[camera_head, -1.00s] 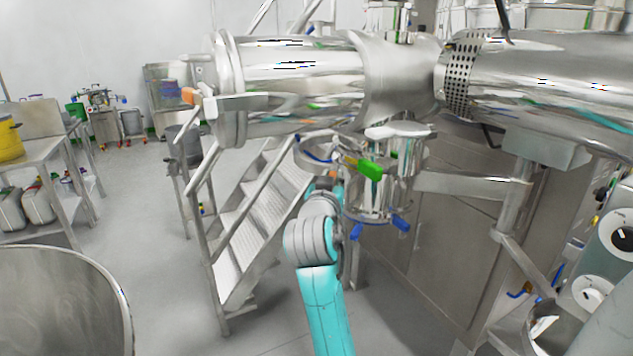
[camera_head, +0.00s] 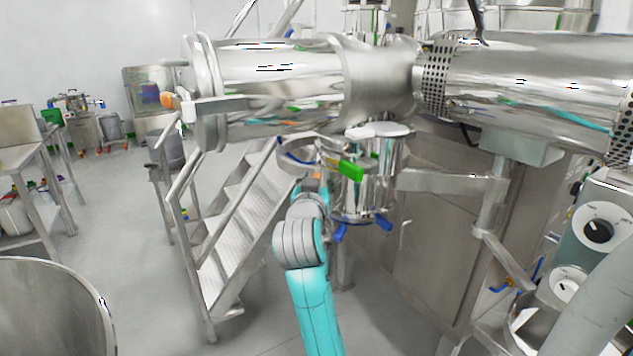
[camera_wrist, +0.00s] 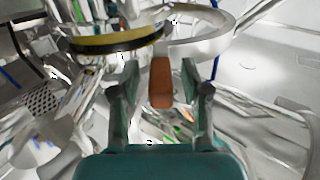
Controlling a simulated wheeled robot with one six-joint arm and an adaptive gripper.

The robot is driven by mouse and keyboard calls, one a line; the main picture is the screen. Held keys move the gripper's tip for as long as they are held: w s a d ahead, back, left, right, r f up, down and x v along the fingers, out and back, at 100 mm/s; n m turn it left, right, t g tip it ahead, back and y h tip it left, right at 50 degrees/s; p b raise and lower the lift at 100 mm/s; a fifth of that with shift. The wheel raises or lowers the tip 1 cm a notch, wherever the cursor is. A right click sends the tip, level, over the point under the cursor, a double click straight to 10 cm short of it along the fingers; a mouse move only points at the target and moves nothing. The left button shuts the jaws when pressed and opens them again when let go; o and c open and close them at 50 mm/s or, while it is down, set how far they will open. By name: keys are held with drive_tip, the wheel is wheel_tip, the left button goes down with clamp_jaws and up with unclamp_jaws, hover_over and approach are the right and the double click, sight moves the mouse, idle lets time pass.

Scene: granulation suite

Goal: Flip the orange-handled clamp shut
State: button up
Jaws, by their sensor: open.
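The orange clamp handle (camera_wrist: 161,84) shows in the wrist view as a brown-orange bar pointing toward my wrist. My gripper (camera_wrist: 163,72) is open, with one finger on each side of the handle and visible gaps between them. The handle's far end meets a pale metal ring (camera_wrist: 215,38) beside a black-and-yellow band (camera_wrist: 118,43). In the head view a small patch of the orange handle (camera_head: 317,177) shows just past my wrist, below the steel vessel's ring. My arm hides most of the gripper there.
A green handle (camera_head: 351,170) and blue handles (camera_head: 383,223) sit close by on the steel vessel (camera_head: 362,195). A large horizontal steel cylinder (camera_head: 280,75) hangs above. Metal stairs (camera_head: 235,245) stand to the left. A control panel (camera_head: 598,232) is at right.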

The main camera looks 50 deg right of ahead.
drive_tip(key=v, duration=1.2)
drive_tip(key=shift+w, duration=0.2)
drive_tip(key=c, duration=0.8)
drive_tip(key=shift+w+a+f+n, duration=0.1)
drive_tip(key=shift+w+n, duration=0.2)
drive_tip(key=shift+n, duration=0.3)
clamp_jaws()
drive_tip(key=w+a+n+g+h, duration=0.3)
drive_tip(key=w+n, duration=0.5)
drive_tip(key=n, duration=0.6)
drive_tip(key=s+d+g+y, duration=0.1)
drive_tip(key=d, duration=0.9)
drive_tip(key=shift+d+f, duration=0.25)
drive_tip(key=shift+d, duration=0.05)
